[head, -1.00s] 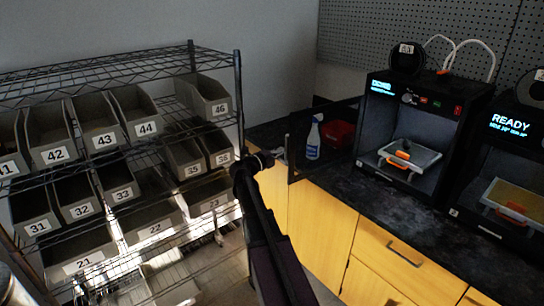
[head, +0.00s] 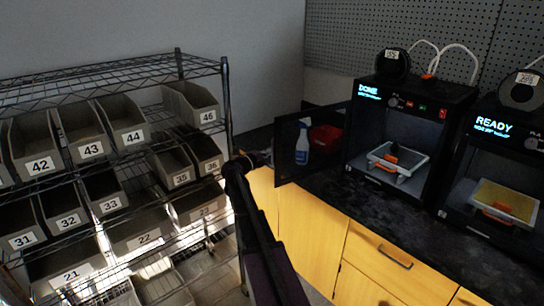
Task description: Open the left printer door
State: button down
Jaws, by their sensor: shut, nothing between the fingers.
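The left printer (head: 436,104) is a black box on the counter, its screen reading "DONE". Its dark see-through door (head: 287,168) stands swung open to the left of the printer, out over the counter's front edge. The printer's front is uncovered, and a plate with a dark and orange object (head: 397,160) shows inside. My gripper (head: 264,157) is at the end of my dark arm, just left of the door's free edge. It looks shut and empty. The fingertips are small and dark, and I cannot tell whether they touch the door.
A second printer (head: 500,165) reading "READY" stands at the right. A spray bottle (head: 302,141) and a red bin (head: 327,137) sit behind the open door. A wire shelf (head: 120,82) with numbered grey bins fills the left. The yellow cabinets (head: 313,238) are below the black counter (head: 370,205).

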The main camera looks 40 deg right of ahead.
jog(key=shift+w+d, duration=0.15)
jog(key=shift+w, duration=1)
jog(key=a, duration=1)
jog(key=shift+s, duration=0.1)
jog(key=s+d+n+t+y, duration=0.2)
jog(key=s+n+t, duration=0.3)
jog(key=s, duration=0.8)
jog(key=shift+s+f+t+y, duration=0.3)
jog(key=shift+t+y, duration=0.2)
jog(key=shift+t, duration=0.6)
